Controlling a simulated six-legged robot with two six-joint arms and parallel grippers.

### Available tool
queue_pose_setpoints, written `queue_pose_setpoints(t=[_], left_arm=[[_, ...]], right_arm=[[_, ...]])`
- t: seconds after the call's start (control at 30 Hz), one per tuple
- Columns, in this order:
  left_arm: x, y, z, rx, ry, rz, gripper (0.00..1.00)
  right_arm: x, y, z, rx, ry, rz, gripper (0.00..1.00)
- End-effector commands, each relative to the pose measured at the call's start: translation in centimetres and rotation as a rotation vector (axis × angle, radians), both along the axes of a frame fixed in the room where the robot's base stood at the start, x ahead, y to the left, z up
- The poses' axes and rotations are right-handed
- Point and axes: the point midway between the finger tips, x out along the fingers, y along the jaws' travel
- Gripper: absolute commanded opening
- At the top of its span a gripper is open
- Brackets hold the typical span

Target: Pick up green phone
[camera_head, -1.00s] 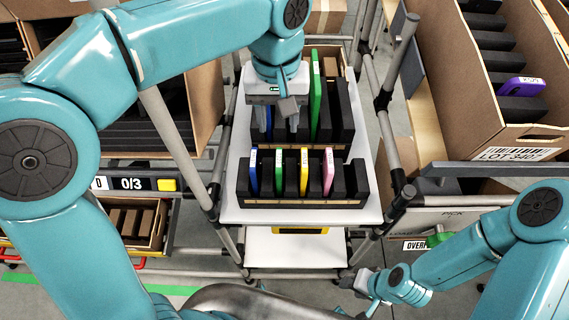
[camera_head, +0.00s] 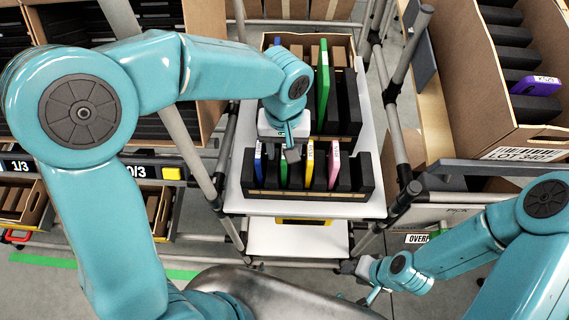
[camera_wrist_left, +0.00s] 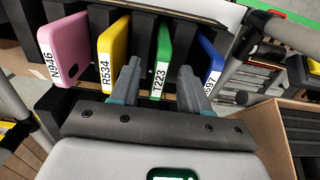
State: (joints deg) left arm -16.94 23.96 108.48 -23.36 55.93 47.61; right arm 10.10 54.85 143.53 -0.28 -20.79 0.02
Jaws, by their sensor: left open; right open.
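A green phone (camera_head: 283,172) labelled T223 stands upright in a slot of the black front rack (camera_head: 262,192). It also shows in the left wrist view (camera_wrist_left: 163,62). My left gripper (camera_head: 282,157) is over this rack, pointing down and open. In the left wrist view its fingers (camera_wrist_left: 158,72) are on either side of the green phone, with gaps showing. A larger green item (camera_head: 323,88) stands in the rack behind. My right gripper (camera_head: 360,283) is open and empty, low at the right of the cart.
A blue phone (camera_wrist_left: 212,62) stands beside the green one. A yellow phone (camera_wrist_left: 114,50) and a pink phone (camera_wrist_left: 66,48) stand on its other side. Grey cart posts (camera_head: 401,205) flank the shelf. A carton with a purple phone (camera_head: 537,86) is at right.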

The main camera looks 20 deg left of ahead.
Motion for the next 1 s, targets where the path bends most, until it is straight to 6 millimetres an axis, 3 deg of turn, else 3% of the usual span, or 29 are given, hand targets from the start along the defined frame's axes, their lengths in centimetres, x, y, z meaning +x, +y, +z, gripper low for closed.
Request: queue_pose_setpoints(t=[0.2,0.43,0.47,0.6,1.0], left_arm=[[0.2,0.0,-2.8,0.000,0.002,0.000,0.46],[0.2,0.0,-3.0,-0.001,0.000,0.000,0.46],[0.2,0.0,-3.0,-0.001,0.000,0.000,0.42],[0.2,0.0,-3.0,-0.001,0.000,0.000,0.00],[0.3,0.0,-2.6,0.000,-0.002,0.000,0.00]], right_arm=[[0.0,0.0,0.6,0.000,-0.001,0.000,0.43],[0.0,0.0,0.6,0.000,0.000,0.000,0.43],[0.0,0.0,0.6,0.000,0.000,0.000,0.43],[0.0,0.0,0.6,0.000,-0.001,0.000,0.43],[0.0,0.0,0.6,0.000,0.000,0.000,0.43]])
